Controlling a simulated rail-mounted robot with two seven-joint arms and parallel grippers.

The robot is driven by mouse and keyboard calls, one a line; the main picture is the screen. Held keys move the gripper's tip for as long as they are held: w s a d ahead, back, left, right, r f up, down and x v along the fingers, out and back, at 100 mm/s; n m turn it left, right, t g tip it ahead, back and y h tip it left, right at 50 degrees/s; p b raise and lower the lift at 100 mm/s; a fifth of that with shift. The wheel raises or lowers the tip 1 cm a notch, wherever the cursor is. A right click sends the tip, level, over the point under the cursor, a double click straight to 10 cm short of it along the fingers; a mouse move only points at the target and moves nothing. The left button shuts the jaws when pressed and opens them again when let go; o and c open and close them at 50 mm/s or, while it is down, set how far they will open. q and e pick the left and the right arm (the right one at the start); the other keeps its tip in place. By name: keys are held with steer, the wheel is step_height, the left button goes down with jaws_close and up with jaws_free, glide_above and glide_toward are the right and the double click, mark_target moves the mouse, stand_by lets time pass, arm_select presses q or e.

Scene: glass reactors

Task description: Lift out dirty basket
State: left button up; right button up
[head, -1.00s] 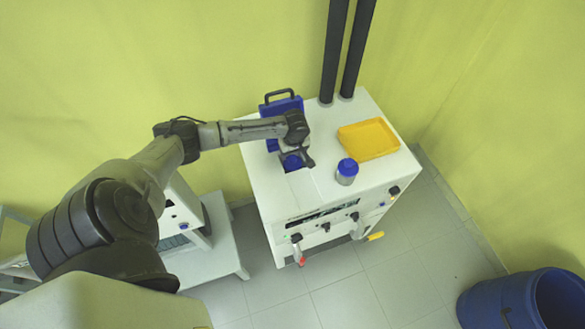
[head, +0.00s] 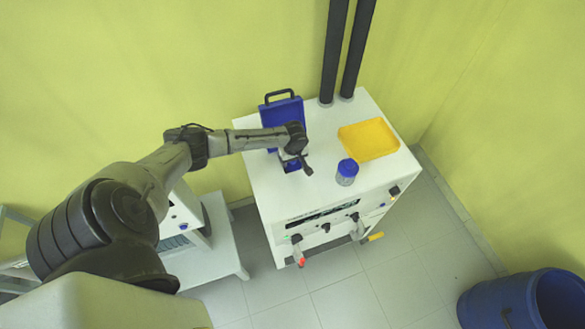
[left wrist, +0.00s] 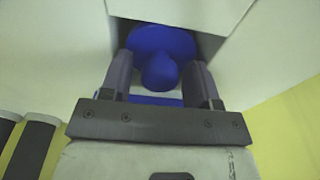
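A blue round part with a raised knob, apparently the basket (left wrist: 158,45), sits in the square opening of the white machine (head: 345,200). In the left wrist view its knob lies between the two fingers of my left gripper (left wrist: 160,75). The fingers are apart, with a gap on each side of the knob. In the head view my left gripper (head: 297,163) is over the opening and hides most of the blue part. The basket's lower part is hidden inside the machine. My right gripper is not in view.
A blue lid with a dark handle (head: 282,112) stands open behind the opening. A blue-capped jar (head: 347,172) and a yellow tray (head: 368,139) are on the machine top, to the right. Two dark pipes (head: 345,50) rise at the back. A blue barrel (head: 515,300) stands lower right.

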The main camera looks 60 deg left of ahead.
arm_select(q)
jaws_close()
stand_by(0.3)
steer(key=shift+r, duration=0.15)
